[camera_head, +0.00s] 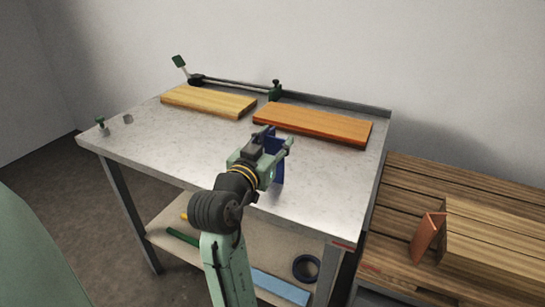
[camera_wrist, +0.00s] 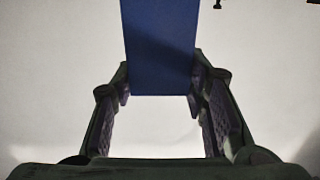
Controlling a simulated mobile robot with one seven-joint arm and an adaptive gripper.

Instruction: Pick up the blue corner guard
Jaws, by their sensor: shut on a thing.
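The blue corner guard (camera_head: 278,171) is in the grip of my gripper (camera_head: 271,146), over the front part of the grey worktable (camera_head: 205,148). Parts of the guard are hidden behind my gripper. I cannot tell whether its lower edge touches the tabletop. In the wrist view the guard (camera_wrist: 158,45) is a flat blue panel between the two fingertips of my gripper (camera_wrist: 159,88). The fingers stand apart by about the panel's width, and the gripper is shut on it.
A pale wooden board (camera_head: 208,101) and an orange-brown board (camera_head: 312,125) lie at the back of the table. A clamp rail (camera_head: 235,84) runs behind them. At right, an orange corner piece (camera_head: 427,237) leans by stacked planks (camera_head: 490,240). The table's left half is mostly clear.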

